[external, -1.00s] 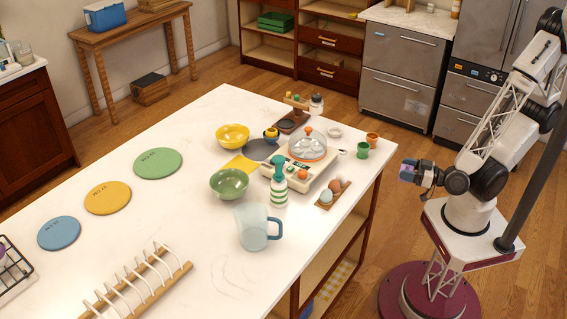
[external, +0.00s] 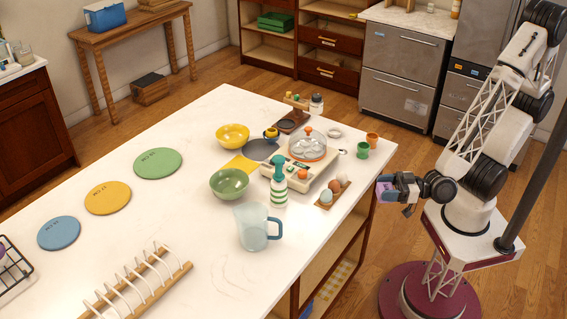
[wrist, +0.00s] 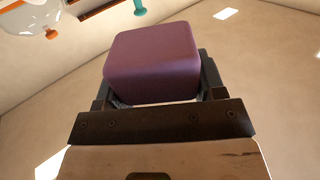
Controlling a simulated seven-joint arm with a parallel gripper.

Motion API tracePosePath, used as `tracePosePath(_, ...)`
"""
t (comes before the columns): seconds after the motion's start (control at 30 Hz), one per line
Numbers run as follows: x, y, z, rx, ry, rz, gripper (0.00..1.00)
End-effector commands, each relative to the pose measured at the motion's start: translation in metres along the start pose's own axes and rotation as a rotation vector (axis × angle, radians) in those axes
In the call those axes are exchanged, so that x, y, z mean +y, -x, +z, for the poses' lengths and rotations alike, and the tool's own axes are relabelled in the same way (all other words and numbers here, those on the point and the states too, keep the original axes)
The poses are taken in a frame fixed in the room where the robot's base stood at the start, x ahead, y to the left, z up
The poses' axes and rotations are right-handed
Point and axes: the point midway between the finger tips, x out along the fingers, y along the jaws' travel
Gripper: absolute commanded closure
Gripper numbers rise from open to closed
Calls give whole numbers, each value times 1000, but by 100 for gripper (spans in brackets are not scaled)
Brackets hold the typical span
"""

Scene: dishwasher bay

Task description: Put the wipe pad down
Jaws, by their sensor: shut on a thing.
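The wipe pad is a purple block with rounded edges. In the wrist view the wipe pad (wrist: 152,55) sits between my fingers. In the external view my gripper (external: 396,188) is shut on the wipe pad (external: 383,188), just off the right edge of the white counter (external: 120,252). The pad looks apart from the counter. Its far side is hidden in the wrist view.
Near the counter's right edge stand an egg cooker (external: 292,172), a wooden egg holder (external: 333,193), a green cup (external: 362,150) and an orange cup (external: 372,140). A spray bottle (external: 278,186) and a clear jug (external: 252,230) stand further left. The front right counter stretch is clear.

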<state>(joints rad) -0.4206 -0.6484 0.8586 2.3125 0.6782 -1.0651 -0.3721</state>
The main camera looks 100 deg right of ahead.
Motion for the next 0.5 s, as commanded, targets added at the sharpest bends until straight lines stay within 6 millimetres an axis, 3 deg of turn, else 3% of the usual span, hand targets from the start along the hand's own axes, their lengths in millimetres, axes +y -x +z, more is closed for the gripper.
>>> tracePosePath(0.5,-152,-68,-33,-1,1,-296,60)
